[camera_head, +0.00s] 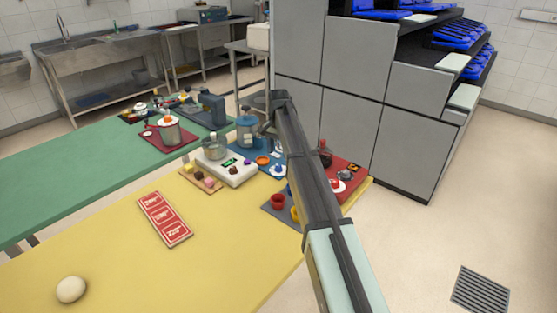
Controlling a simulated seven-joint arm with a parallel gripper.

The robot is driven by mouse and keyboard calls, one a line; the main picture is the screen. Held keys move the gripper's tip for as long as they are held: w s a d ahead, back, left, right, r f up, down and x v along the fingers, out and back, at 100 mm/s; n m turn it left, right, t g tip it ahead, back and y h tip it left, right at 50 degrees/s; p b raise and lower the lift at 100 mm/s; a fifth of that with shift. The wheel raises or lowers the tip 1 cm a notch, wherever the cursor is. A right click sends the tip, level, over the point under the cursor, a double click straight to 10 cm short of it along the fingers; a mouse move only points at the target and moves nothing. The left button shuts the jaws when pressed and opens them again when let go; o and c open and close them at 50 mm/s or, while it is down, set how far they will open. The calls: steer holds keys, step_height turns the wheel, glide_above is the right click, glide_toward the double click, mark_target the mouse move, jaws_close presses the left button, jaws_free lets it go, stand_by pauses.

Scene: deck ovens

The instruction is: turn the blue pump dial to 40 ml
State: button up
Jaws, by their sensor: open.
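A blue-grey pump container (247,131) stands on a blue mat (264,172) at the far end of the yellow table. I cannot make out its dial or any ml setting; small white labels on the blue mat are too small to read. My arm reaches in from the lower right, and my gripper (267,129) is at its far end, just right of the container. The gripper is open, small and dark here. I cannot tell whether it touches anything. My arm hides part of the blue mat's right side.
A white scale-like device (230,170) with a metal pot (215,148) is left of the mat. A red mat (352,176) with a dark jug lies right of my arm. A red card (164,219) and dough ball (71,289) lie on the yellow table (205,260), whose front is mostly clear.

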step_height(320, 180, up, 7)
stand_by(0.3)
